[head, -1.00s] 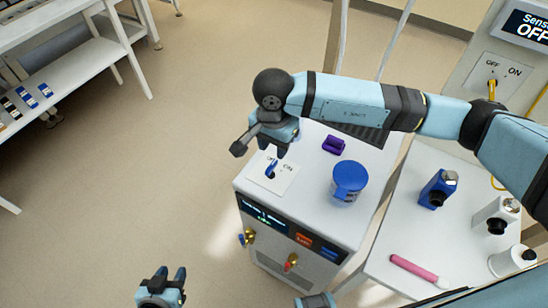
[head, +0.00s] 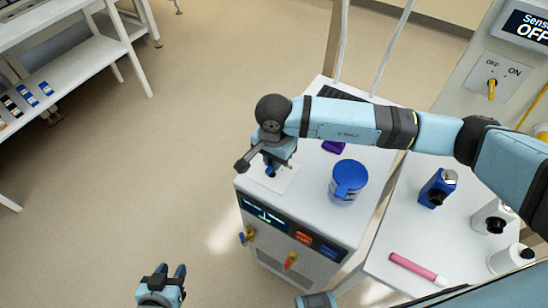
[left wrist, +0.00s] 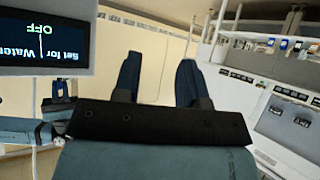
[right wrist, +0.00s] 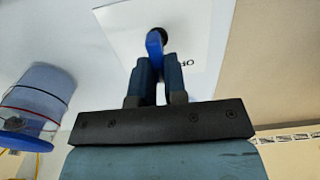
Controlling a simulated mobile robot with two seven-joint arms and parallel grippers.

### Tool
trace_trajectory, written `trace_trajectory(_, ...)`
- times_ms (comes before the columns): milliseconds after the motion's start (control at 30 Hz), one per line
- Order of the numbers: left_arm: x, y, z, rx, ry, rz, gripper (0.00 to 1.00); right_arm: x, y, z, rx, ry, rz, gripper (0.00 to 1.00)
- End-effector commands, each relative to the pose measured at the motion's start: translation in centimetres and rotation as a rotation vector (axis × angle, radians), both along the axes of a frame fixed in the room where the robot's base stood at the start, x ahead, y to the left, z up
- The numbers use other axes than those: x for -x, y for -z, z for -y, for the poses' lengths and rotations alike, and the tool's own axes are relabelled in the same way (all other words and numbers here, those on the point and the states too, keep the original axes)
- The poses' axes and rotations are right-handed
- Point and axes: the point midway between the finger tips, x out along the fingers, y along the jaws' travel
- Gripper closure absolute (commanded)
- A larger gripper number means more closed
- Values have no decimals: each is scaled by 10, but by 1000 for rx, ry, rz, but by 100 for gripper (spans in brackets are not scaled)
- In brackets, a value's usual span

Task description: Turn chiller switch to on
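The chiller (head: 243,218) is a white box with a dark display (head: 264,214) on its front. Its switch plate (head: 288,181) lies on top, mostly hidden in the head view by my right gripper (head: 272,168). In the right wrist view the plate (right wrist: 200,25) carries a blue switch lever (right wrist: 155,48) on a dark pivot. The fingers of my right gripper (right wrist: 158,65) are close together with the lever between their tips. Part of the OFF label (right wrist: 185,64) shows beside them; the ON label is hidden. My left gripper (head: 166,276) is open and empty, low above the floor.
A blue-lidded jar (head: 348,180) and a purple item (head: 333,147) stand on the chiller. A side table (head: 400,230) holds bottles and a pink tube (head: 418,269). Another OFF/ON switch (head: 492,88) is at upper right. Open floor lies left.

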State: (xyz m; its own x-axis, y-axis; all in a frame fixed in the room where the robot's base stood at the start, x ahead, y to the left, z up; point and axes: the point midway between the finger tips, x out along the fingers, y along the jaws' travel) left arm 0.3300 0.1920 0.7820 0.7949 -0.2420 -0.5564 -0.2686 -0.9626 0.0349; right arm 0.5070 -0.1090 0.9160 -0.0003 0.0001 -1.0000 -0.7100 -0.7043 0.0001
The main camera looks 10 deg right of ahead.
Motion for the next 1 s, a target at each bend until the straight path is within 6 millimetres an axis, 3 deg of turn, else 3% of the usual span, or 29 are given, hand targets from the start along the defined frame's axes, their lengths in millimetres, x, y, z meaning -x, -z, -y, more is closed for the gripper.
trace_trajectory(333, 0, 7, 0, 1, -1, -7, 62, 0, 1, 1, 0, 66, 1, 100)
trace_trajectory(700, -1, 22, 1, 13, -8, -20, 62, 2, 2, 3, 1, 314, 2, 100)
trace_trajectory(1000, -4, 22, 4, 29, -16, -18, 62, 4, 1, 3, 0, 477, 1, 100)
